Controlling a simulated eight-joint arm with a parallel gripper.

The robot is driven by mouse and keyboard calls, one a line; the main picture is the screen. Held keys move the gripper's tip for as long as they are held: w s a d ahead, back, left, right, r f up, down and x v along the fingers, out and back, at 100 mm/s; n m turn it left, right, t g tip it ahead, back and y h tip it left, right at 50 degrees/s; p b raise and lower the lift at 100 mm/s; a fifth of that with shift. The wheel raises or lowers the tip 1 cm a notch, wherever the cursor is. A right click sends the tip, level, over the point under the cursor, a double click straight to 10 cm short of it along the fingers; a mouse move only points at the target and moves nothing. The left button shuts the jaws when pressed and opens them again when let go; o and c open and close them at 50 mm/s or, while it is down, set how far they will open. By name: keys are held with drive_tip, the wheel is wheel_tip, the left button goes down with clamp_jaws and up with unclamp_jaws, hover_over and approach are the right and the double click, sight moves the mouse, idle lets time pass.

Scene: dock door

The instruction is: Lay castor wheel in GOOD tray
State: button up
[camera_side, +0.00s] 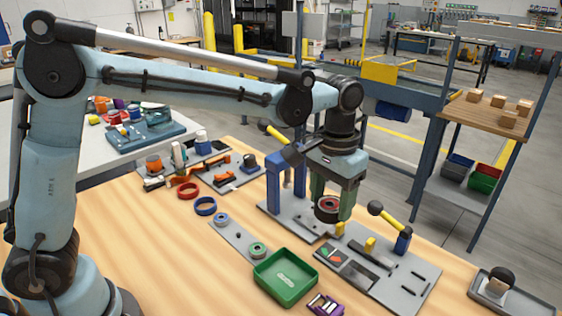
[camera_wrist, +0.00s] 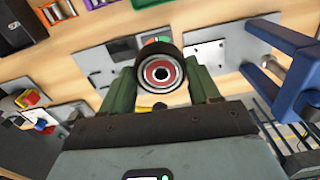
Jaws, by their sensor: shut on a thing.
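The castor wheel (camera_side: 327,208) is a black wheel with a red ring and a grey hub. My gripper (camera_side: 330,206) is shut on it and holds it above the grey fixture plate. In the wrist view the wheel (camera_wrist: 160,72) sits between the two green fingers, its round face toward the camera. A green tray (camera_side: 285,291), with a pale marking inside that is too small to read, stands on the wooden table at the front, below and left of the wheel. I see no part in the tray.
A grey strip with two round parts (camera_side: 238,240) lies left of the tray, and a purple holder (camera_side: 325,305) stands to its right. A blue post (camera_side: 273,187) and a yellow-handled clamp (camera_side: 392,223) rise from the fixture near my gripper. A dark grey tray (camera_side: 512,305) is far right.

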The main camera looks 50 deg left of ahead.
drive_tip(key=s+d, duration=0.3)
drive_tip(key=s, duration=0.6)
drive_tip(key=s+d, duration=0.2)
drive_tip(key=s, duration=0.8)
hover_over(286, 280)
drive_tip(key=shift+n, duration=0.4)
wheel_tip(286, 280, down, 8)
drive_tip(key=shift+r, duration=0.1)
drive_tip(key=shift+f, duration=2.05)
drive_tip(key=shift+f, duration=0.1)
drive_tip(key=o, duration=0.8)
drive_tip(key=shift+o, duration=0.2)
